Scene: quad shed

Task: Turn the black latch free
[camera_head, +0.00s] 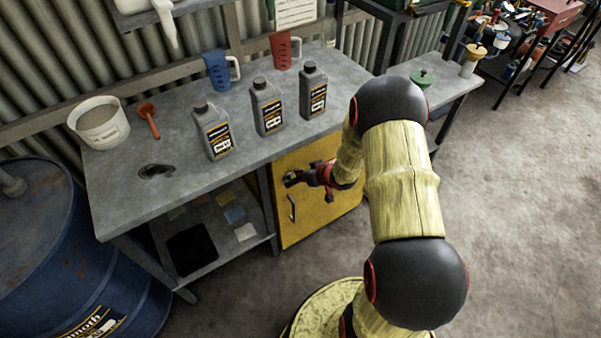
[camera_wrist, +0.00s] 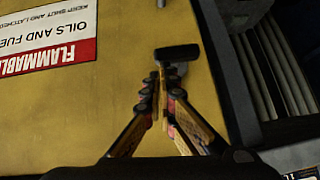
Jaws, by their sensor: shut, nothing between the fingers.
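The black latch (camera_wrist: 177,53) is a short dark bar lying crosswise on the yellow cabinet door (camera_wrist: 120,85), near the door's edge in the wrist view. My gripper (camera_wrist: 160,80) is shut and empty, its fingertips just below the bar in that picture. They overlap or nearly meet the latch; I cannot tell whether they touch. In the head view my gripper (camera_head: 293,180) is at the upper left part of the yellow door (camera_head: 315,217), under the bench edge. The latch cannot be told apart from the dark fingers there.
A dark door handle (camera_head: 292,207) is below my gripper. The grey bench top (camera_head: 185,165) overhangs the door and carries several bottles and jugs. An open shelf (camera_head: 205,255) is left of the door. Concrete floor (camera_head: 520,200) is free at right. A blue drum (camera_head: 60,240) stands at left.

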